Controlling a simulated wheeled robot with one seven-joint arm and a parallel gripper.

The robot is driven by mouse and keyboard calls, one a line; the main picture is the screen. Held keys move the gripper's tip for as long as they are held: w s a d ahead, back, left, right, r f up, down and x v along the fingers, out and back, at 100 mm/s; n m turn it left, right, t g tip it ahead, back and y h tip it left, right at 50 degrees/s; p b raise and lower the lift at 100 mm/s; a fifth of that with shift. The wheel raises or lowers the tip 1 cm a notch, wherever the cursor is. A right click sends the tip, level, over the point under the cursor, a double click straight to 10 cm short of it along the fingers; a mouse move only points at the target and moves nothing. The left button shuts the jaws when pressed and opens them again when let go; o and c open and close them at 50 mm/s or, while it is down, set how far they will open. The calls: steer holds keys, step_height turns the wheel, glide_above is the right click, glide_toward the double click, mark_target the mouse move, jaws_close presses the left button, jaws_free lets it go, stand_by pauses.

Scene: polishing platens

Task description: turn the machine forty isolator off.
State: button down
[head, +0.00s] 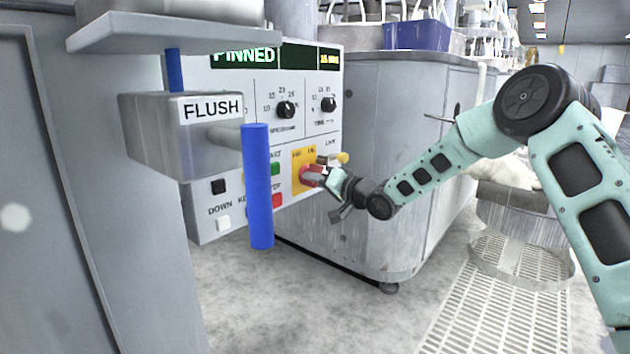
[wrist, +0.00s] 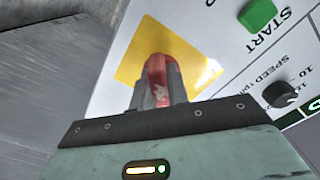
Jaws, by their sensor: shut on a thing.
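The isolator is a red rotary handle (head: 312,176) on a yellow plate (head: 298,157) at the lower right of the machine's control panel. My gripper (head: 326,177) reaches it from the right in the head view. In the wrist view the red handle (wrist: 157,80) sits between the fingers of my gripper (wrist: 158,85), which are shut on it. The yellow plate (wrist: 135,55) shows behind it. The fingers hide part of the handle, and I cannot read its on or off marking.
A grey FLUSH box (head: 180,135) with a blue lever (head: 258,190) stands in front of the panel at left. Green start (wrist: 257,15) and red stop (head: 278,200) buttons lie close to the isolator. Two black knobs (head: 286,109) sit above. A grey cabinet (head: 400,130) is at right.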

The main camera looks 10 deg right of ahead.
steer(key=n+p, duration=0.1)
steer(key=n, duration=0.3)
steer(key=shift+w+d+p, duration=0.1)
steer(key=shift+p, duration=0.25)
steer(key=n, duration=0.4)
steer(key=shift+w+d+f, duration=0.1)
steer(key=shift+d, duration=0.05)
steer(key=n, duration=0.5)
steer(key=shift+d, duration=0.15)
steer(key=n+b, duration=0.1)
steer(key=n, duration=0.3)
steer(key=shift+w+d+n+b, duration=0.1)
steer(key=shift+w+n+b, duration=0.05)
steer(key=shift+n+b, duration=0.2)
steer(key=c, duration=1.4)
jaws_free()
steer(key=shift+o, duration=0.2)
steer(key=shift+d, duration=0.1)
